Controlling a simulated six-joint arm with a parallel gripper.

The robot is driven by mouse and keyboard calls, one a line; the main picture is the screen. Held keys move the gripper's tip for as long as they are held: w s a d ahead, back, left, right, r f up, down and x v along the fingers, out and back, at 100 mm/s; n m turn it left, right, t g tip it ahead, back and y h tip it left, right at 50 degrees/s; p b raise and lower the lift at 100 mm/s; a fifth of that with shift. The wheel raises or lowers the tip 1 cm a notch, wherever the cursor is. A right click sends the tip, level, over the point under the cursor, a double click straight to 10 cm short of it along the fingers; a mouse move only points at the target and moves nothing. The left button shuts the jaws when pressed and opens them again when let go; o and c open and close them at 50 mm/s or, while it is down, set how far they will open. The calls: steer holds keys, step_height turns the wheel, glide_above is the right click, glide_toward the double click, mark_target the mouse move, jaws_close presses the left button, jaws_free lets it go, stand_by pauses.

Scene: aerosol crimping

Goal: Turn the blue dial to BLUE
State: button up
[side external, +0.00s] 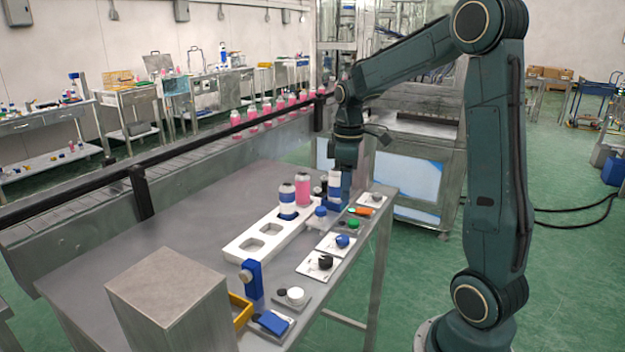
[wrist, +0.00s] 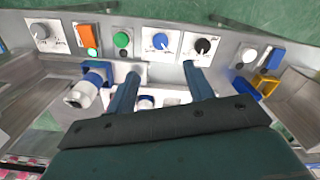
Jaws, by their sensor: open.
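The blue dial (wrist: 160,41) sits on a white plate with small markings, in the top middle of the wrist view. A pale pointer mark shows on its face, but the label lettering is too small to read. In the side external view the blue dial (side external: 342,240) is near the right edge of the table. My gripper (wrist: 163,72) is open, with its two fingers apart and nothing between them. It hangs above the panel row, the dial lying beyond its fingertips in the wrist view. In the side external view my gripper (side external: 338,200) partly blends with bottles behind it.
A black dial (wrist: 203,46) and a green button (wrist: 122,40) flank the blue dial. An orange switch (wrist: 85,36) lies farther left. A blue device with a white cylinder (wrist: 82,94) is close to my left finger. A white tray (side external: 262,243) holds bottles.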

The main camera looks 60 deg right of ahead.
mark_target(343, 238)
step_height(343, 238, down, 14)
steer(key=shift+r, duration=0.15)
stand_by(0.7)
steer(key=c, duration=1)
